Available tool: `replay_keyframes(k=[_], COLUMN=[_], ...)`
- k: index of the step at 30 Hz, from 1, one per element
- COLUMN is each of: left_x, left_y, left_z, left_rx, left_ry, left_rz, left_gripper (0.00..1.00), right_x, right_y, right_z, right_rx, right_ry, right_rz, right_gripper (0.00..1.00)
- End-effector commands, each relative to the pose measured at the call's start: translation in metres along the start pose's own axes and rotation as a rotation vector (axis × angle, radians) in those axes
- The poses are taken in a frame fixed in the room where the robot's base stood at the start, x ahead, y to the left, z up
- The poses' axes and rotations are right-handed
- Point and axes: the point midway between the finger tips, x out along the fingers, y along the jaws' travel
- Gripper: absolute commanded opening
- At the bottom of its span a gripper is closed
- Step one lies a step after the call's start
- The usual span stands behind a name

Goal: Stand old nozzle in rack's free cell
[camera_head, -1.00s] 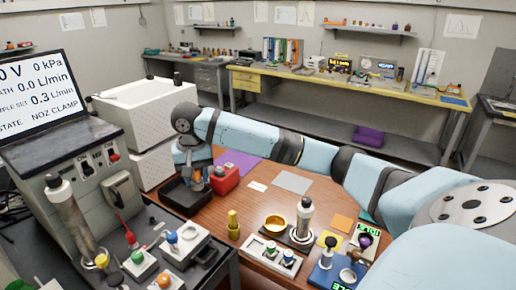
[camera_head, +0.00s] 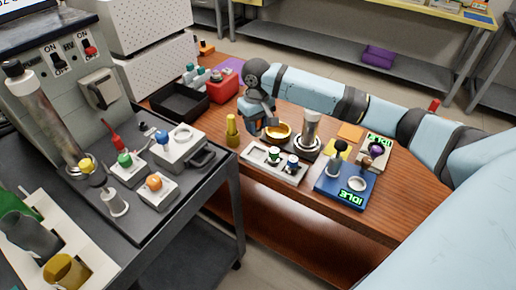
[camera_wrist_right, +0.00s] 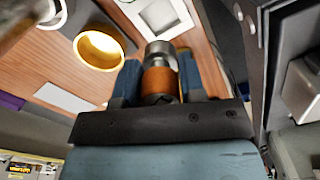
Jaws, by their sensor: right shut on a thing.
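My right gripper (camera_head: 259,132) is shut on the old nozzle. In the right wrist view that nozzle (camera_wrist_right: 159,82) has a wide orange band and a silver end, and sits between the blue fingers (camera_wrist_right: 158,90). In the head view the gripper mostly hides it. The white rack (camera_head: 262,168) lies on the wooden table just below and right of the gripper. It holds a green-marked and a blue-marked nozzle; its left cell looks free. A white rack edge (camera_wrist_right: 128,12) shows beyond the nozzle in the wrist view. My left gripper is not in view.
A yellow fitting (camera_head: 232,131) stands left of the gripper. A blue IDLE device (camera_head: 340,188) is to the right. A cart (camera_head: 200,185) stands left.

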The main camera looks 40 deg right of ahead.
Motion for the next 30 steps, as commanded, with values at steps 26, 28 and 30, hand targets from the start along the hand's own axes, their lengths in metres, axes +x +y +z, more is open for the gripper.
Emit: replay_keyframes(k=[26,28,30], left_x=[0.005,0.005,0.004], left_y=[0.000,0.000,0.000], left_z=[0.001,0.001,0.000], left_rx=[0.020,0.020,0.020], left_ry=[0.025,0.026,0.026], left_rz=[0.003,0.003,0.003], left_gripper=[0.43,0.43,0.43], right_x=[0.097,0.097,0.097], right_y=[0.000,0.000,0.000], right_z=[0.000,0.000,0.000], right_rx=[0.001,0.001,0.001], right_ry=[0.002,0.002,0.001], right_rz=[0.000,0.000,0.000], right_gripper=[0.12,0.12,0.12])
